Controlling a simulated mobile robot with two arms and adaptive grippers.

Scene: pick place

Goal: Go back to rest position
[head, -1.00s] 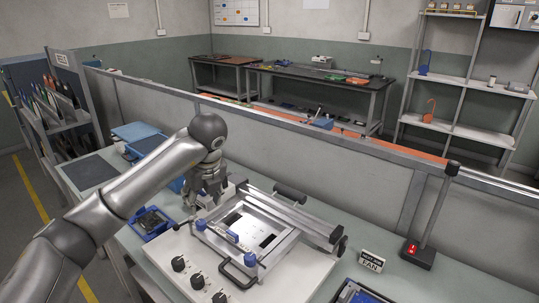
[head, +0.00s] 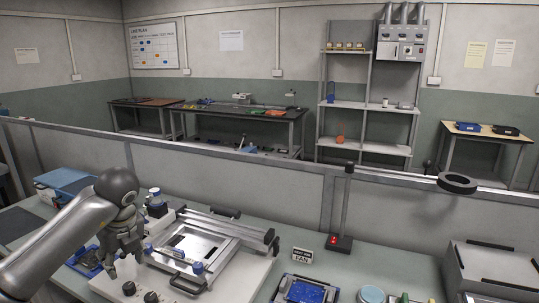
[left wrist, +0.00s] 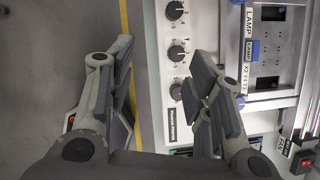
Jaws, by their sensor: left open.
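My left gripper (head: 123,252) is in the lower left of the head view, at the end of my grey arm, by the front left corner of the white fixture panel. In the left wrist view my left gripper (left wrist: 160,68) has its two fingers wide apart with nothing between them. One finger shows over the grey floor, the other over the panel's edge. My right gripper is in neither view.
A white panel with black knobs (left wrist: 177,53) and a silver framed fixture (head: 205,250) lie on the bench. A blue tray (head: 84,262) is beside it. A FAN label (head: 302,255) and a post with a red-lit base (head: 339,243) stand right. A low partition (head: 270,185) runs behind.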

